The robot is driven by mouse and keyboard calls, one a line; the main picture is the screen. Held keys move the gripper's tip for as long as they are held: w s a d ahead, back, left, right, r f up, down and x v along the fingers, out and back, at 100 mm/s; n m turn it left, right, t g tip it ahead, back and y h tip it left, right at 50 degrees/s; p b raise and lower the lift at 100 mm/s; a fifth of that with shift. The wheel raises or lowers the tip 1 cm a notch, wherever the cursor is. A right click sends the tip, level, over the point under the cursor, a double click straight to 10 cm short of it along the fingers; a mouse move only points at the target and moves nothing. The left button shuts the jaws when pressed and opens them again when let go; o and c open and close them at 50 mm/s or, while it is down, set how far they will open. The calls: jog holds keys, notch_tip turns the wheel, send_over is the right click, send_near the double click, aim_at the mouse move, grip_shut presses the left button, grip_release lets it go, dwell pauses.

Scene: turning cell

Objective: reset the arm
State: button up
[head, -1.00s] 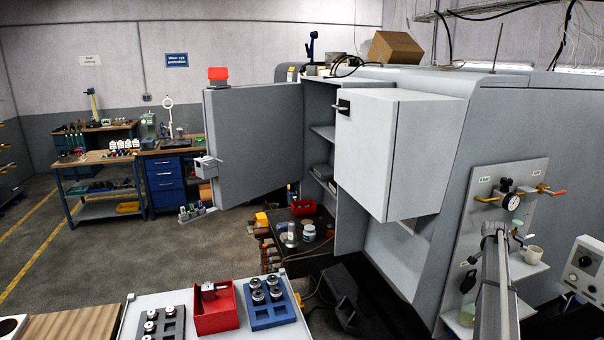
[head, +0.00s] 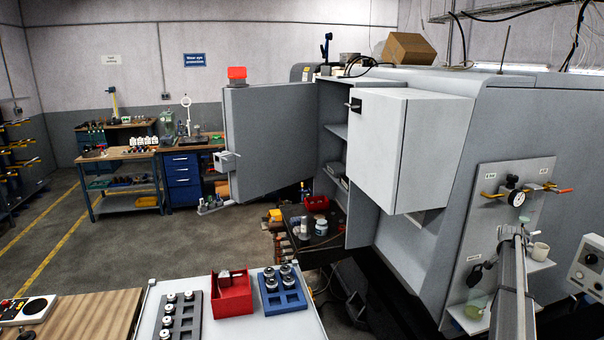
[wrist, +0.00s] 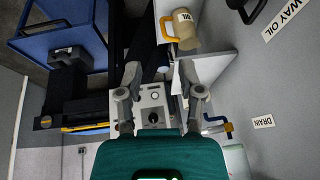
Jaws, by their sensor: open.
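My gripper (wrist: 160,70) shows in the wrist view with its two grey fingers spread apart and nothing between them. Behind the fingers is a pale control box (wrist: 152,108) with a dark knob; I cannot tell how far it is from the fingertips. In the head view my arm runs up from the lower right edge, in front of the grey machine (head: 560,150). My gripper cannot be made out in that view.
An oil jug (wrist: 184,28) sits beyond the fingertips. A gauge panel (head: 493,240) and mug (head: 539,251) are close to my arm. The machine's door (head: 270,140) stands open. A white table (head: 255,328) holds a red bin (head: 233,296) and blue rack (head: 282,296).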

jog(key=s+a+f+n+y+b, duration=0.1)
jog(key=s+a+f+n+b, duration=0.25)
jog(key=a, duration=0.95)
jog(key=s+a+f+n+y+b, duration=0.1)
jog(key=s+a+f+n+b, duration=0.2)
jog(key=a, duration=0.9)
jog(key=s+a+f+n+y+b, duration=0.1)
jog(key=s+a+f+b, duration=0.2)
jog(key=a, duration=1)
jog(key=s+a+f+n+g+b, duration=0.1)
jog(key=s+a+f+n+b, duration=0.1)
jog(key=s+a, duration=0.9)
jog(key=s+a+f+n+g+y+b, duration=0.1)
jog(key=s+a+f+n+b, duration=0.2)
jog(key=s+a, duration=0.8)
notch_tip(320, 180, down, 2)
jog(key=a+n, duration=0.1)
jog(key=n, duration=0.2)
jog(key=shift+s+f+b, duration=0.15)
jog(key=shift+s+b, duration=0.1)
jog(key=shift+b, duration=0.05)
jog(key=shift+d, duration=0.15)
